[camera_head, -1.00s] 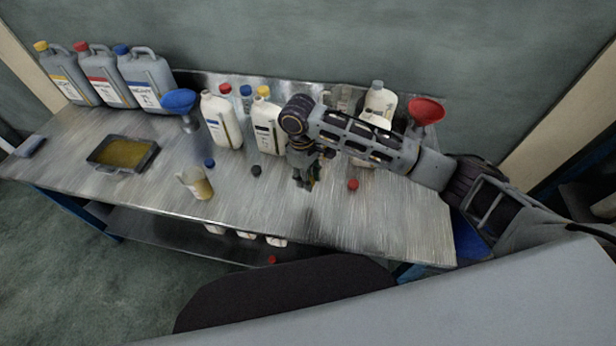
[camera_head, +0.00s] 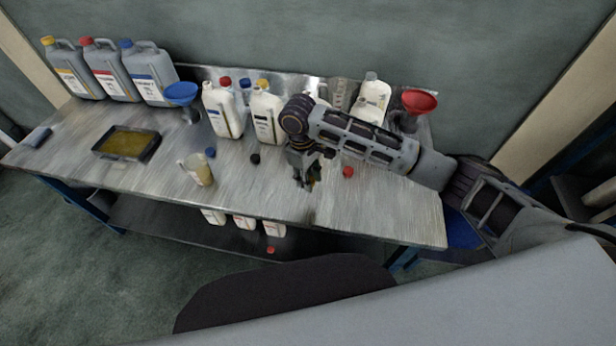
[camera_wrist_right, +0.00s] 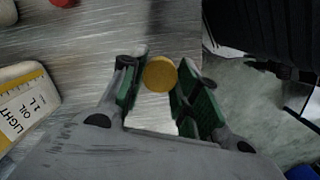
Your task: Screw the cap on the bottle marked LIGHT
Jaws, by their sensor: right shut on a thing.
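My right gripper (camera_head: 304,182) is low over the front middle of the bench. In the right wrist view it is shut on a round yellow cap (camera_wrist_right: 160,74), held between the green-padded fingertips. The bottle marked LIGHT (camera_wrist_right: 22,104), white with a yellow-banded label, shows at the left edge of that view, apart from the gripper. Its mouth is out of that frame. In the head view my right arm crosses the bench and covers part of the bottle row, so I cannot pick out the LIGHT bottle there. My left gripper is not in view.
A red cap (camera_head: 347,172), a black cap (camera_head: 255,159) and a blue cap (camera_head: 210,153) lie on the bench. A beaker (camera_head: 198,170), an oil tray (camera_head: 127,144), a blue funnel (camera_head: 181,92) and a red funnel (camera_head: 419,101) stand around. Grey canisters (camera_head: 150,75) stand at back left.

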